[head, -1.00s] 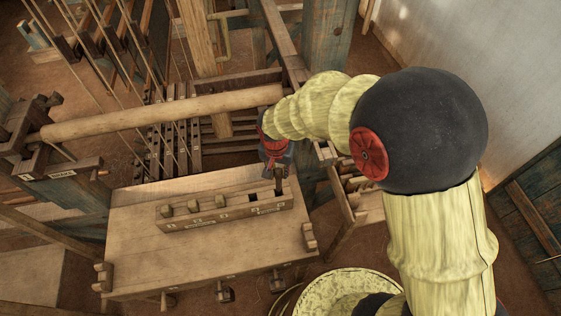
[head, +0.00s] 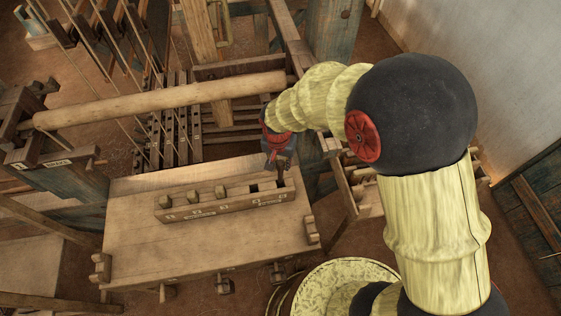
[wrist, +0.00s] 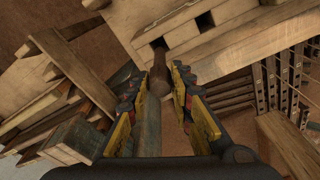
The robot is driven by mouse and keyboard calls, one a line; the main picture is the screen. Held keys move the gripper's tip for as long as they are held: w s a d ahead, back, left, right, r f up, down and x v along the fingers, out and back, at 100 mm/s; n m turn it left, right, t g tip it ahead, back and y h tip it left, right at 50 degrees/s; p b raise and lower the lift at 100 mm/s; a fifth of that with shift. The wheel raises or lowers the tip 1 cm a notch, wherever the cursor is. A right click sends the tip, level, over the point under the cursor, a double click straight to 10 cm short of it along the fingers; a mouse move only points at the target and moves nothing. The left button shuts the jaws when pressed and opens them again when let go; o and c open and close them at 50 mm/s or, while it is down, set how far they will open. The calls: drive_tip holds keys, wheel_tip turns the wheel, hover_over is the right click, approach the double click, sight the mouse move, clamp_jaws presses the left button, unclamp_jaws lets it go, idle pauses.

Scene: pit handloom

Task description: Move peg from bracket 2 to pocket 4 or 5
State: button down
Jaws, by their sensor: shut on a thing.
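A long wooden block (head: 235,199) with a row of pockets lies on the bench top. Three pegs, the nearest one (head: 220,191) to the empty pocket among them, stand in its left and middle pockets. An empty dark pocket (head: 254,188) lies right of them. My gripper (head: 281,169) is over the block's right end. In the wrist view, a brown peg (wrist: 160,76) is between my gripper's fingers (wrist: 167,84). Its far end meets a dark pocket (wrist: 158,43); I cannot tell how deep it sits. An empty pocket (wrist: 205,20) is beside it. Bracket 2 cannot be picked out.
The bench (head: 150,245) is clear in front of the block. Several wooden brackets, one at the front (head: 223,285), line its edges. A round loom beam (head: 160,103) and a blue post (head: 332,45) stand behind. A slatted wooden frame (head: 365,190) is to the right.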

sight(281, 178)
drive_tip(key=shift+f+b, duration=3.45)
drive_tip(key=shift+f, duration=1.9)
drive_tip(key=c, duration=1.5)
unclamp_jaws()
drive_tip(key=r, duration=0.4)
drive_tip(key=s+r, duration=0.1)
drive_tip(key=r, duration=0.7)
drive_tip(key=shift+s+a, duration=0.2)
